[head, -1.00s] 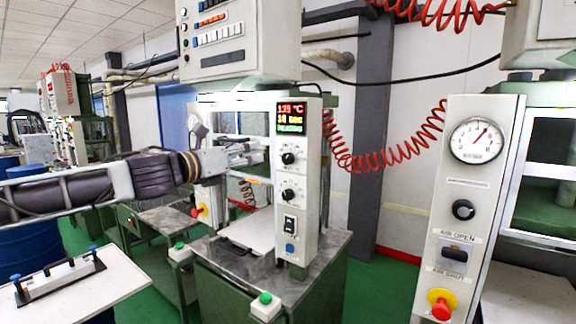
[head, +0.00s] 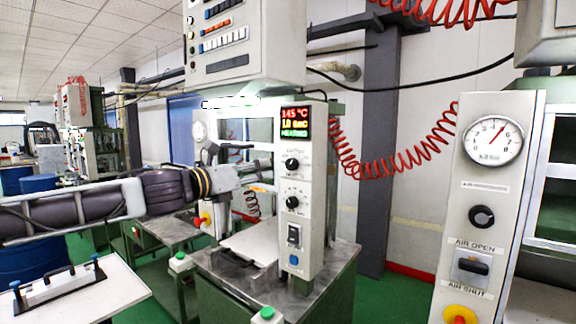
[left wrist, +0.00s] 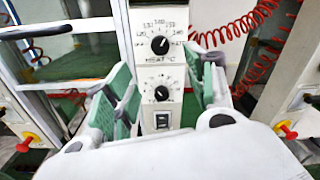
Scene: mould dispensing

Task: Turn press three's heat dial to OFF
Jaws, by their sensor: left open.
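The press control panel (head: 296,205) is a white upright column with a lit display (head: 296,122) reading about 145 °C and HEATING. Below the display is a black round heat dial (head: 292,164). In the left wrist view the heat dial (left wrist: 160,45) has a printed scale around it and HEAT °C beneath; its pointer setting is too small to read surely. A second black dial (left wrist: 162,93) sits below it. My left gripper (head: 262,175) is open and empty beside the panel's left side. In its wrist view the green-padded fingers (left wrist: 162,80) frame the dials, apart from them.
A dark switch (head: 293,235) and blue button (head: 293,260) are lower on the panel. A pale plate (head: 255,241) lies on the press bench. Another panel with a gauge (head: 492,140) stands at right. A red coiled hose (head: 385,168) hangs between the panels.

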